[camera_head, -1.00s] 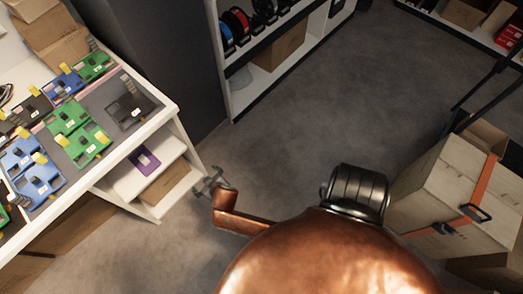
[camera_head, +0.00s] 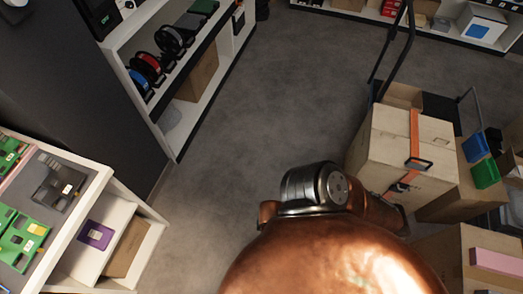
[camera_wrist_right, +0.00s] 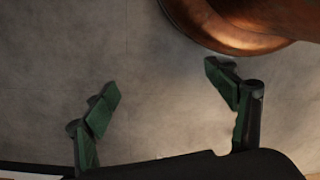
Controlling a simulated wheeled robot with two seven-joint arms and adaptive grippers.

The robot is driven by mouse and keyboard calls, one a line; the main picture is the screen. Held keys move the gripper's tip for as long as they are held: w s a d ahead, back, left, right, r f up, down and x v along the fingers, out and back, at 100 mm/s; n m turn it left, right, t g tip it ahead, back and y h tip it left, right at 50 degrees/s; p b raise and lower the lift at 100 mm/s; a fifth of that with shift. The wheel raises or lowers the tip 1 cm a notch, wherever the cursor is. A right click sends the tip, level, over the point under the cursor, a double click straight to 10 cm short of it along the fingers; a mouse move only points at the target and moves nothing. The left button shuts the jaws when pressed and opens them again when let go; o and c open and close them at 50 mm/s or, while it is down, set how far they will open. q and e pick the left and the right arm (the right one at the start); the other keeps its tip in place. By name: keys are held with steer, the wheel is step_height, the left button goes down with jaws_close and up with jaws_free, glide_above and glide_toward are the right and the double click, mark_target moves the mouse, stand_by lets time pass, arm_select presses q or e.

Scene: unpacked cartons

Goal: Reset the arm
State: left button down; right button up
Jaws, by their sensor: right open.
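My right gripper (camera_wrist_right: 162,84) shows in the right wrist view. Its two dark green fingers are spread wide apart, with nothing between them but grey floor (camera_wrist_right: 165,120). A copper-coloured rounded part of my own body is at the top right of that view, apart from the fingertips. In the head view no gripper shows; only my copper body and a dark metal joint are at the bottom middle. My left gripper is not in either view.
A white table (camera_head: 75,228) with green and dark devices stands at the lower left, with a purple item (camera_head: 96,235) on a shelf below. A shelf of spools (camera_head: 177,138) is behind it. A strapped carton (camera_head: 390,150) stands at right. The floor (camera_head: 270,110) between is clear.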

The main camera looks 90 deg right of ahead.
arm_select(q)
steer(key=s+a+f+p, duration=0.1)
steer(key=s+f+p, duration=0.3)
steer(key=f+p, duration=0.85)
arm_select(e)
steer(key=s+d+f, duration=0.1)
steer(key=s+f, duration=0.3)
steer(key=f, duration=0.8)
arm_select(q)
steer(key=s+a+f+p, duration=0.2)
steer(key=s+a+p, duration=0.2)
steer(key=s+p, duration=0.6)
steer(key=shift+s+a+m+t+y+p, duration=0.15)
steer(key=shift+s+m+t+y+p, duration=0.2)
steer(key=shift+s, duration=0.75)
arm_select(e)
steer(key=s+d+f, duration=0.1)
steer(key=s+d, duration=0.1)
steer(key=s, duration=0.4)
steer(key=s+d+f, duration=0.1)
steer(key=s+d, duration=0.1)
steer(key=s, duration=0.4)
steer(key=shift+d+f+n+t+h, duration=0.15)
steer(key=shift+f+n+t+h, duration=0.15)
steer(key=shift+n+h, duration=0.1)
